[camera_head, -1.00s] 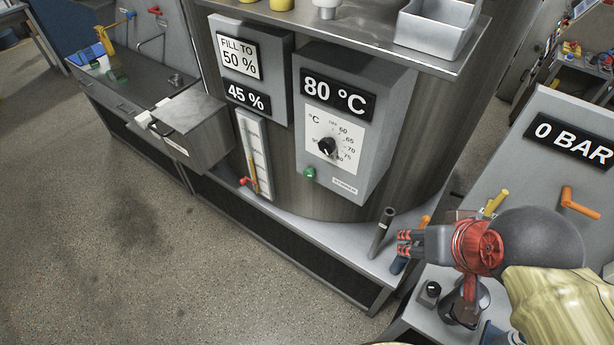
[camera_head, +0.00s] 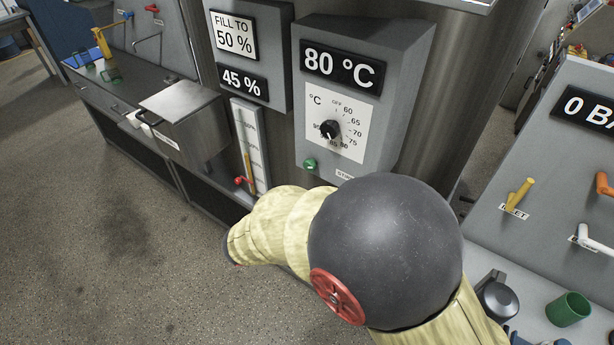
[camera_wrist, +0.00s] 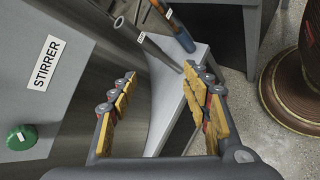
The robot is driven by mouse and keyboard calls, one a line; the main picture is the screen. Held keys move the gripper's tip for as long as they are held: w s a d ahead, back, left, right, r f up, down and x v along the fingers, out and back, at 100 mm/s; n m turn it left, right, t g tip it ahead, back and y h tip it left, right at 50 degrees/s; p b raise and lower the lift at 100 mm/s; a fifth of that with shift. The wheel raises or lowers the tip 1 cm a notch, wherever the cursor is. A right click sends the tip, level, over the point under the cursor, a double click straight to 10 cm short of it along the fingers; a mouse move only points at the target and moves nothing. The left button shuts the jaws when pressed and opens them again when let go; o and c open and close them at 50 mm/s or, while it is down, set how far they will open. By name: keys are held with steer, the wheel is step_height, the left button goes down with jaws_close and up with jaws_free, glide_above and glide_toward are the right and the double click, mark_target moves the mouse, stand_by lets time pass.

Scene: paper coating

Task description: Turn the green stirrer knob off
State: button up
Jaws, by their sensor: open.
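The green stirrer knob (camera_head: 310,164) sits low on the grey control box under the temperature dial. It also shows in the wrist view at the lower left (camera_wrist: 22,137), below the STIRRER label (camera_wrist: 45,63). A small white mark shows on the knob. My gripper (camera_wrist: 160,100) is open and empty in the wrist view, to the right of the knob and apart from it. In the head view my arm hides the gripper.
The black temperature dial (camera_head: 330,130) is just above the knob, under an 80 °C display (camera_head: 342,65). A red valve handle (camera_head: 240,181) is left of the box. Dark and blue tubes (camera_wrist: 150,45) stand on the ledge (camera_wrist: 165,115) beyond my fingers.

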steer(key=w+a+f+n+t, duration=0.2)
steer(key=w+a+n+t, duration=0.1)
steer(key=w+a+t, duration=0.3)
steer(key=n+t, duration=0.1)
steer(key=t, duration=0.3)
glide_toward(308, 168)
steer(key=w, duration=0.2)
steer(key=b+x, duration=0.1)
steer(key=x, duration=0.3)
steer(key=b+x, duration=0.1)
steer(key=x, duration=0.3)
steer(key=shift+s+d, duration=0.3)
steer(key=shift+d, duration=0.05)
steer(key=shift+c, duration=1.3)
steer(key=c, duration=0.9)
